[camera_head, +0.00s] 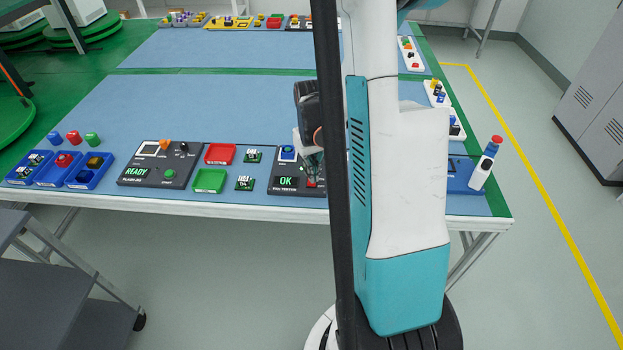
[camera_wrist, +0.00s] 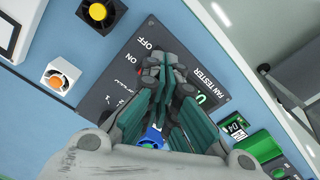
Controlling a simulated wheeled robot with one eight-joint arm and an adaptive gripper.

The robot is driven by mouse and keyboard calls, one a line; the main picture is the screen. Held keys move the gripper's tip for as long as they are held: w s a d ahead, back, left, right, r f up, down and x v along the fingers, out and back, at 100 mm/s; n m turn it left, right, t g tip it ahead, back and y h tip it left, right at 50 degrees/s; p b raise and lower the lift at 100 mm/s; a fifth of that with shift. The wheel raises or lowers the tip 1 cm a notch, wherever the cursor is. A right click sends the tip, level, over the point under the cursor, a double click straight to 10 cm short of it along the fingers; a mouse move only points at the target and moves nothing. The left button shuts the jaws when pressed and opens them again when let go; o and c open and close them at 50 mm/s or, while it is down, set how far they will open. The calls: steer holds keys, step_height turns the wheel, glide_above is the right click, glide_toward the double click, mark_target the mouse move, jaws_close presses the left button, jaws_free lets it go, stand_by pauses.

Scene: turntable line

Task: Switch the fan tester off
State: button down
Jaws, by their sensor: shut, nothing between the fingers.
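The fan tester (camera_head: 276,190) is a dark panel near the front edge of the table, with a green display reading OK. A blue part (camera_head: 287,153) sits at its back; blue also shows in the wrist view beneath my fingers. In the wrist view, the tester (camera_wrist: 124,78) carries ON and OFF labels beside my fingertips. My gripper (camera_wrist: 174,66) is shut and empty, pointing down over the panel. In the head view, my gripper (camera_head: 315,175) is over the tester's right part, partly behind my arm.
To the left are red (camera_head: 220,153) and green (camera_head: 209,180) trays, small green boards (camera_head: 244,183), a second dark tester (camera_head: 160,165) reading READY and blue bins (camera_head: 90,170). A white signal post (camera_head: 483,170) with a red top stands at the right. The table's middle is clear.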

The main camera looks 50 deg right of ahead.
steer(key=shift+f+b, duration=0.9)
steer(key=shift+f, duration=0.2)
stand_by(0.7)
steer(key=shift+r, duration=0.1)
steer(key=shift+r+p, duration=2.45)
steer(key=shift+r, duration=1.05)
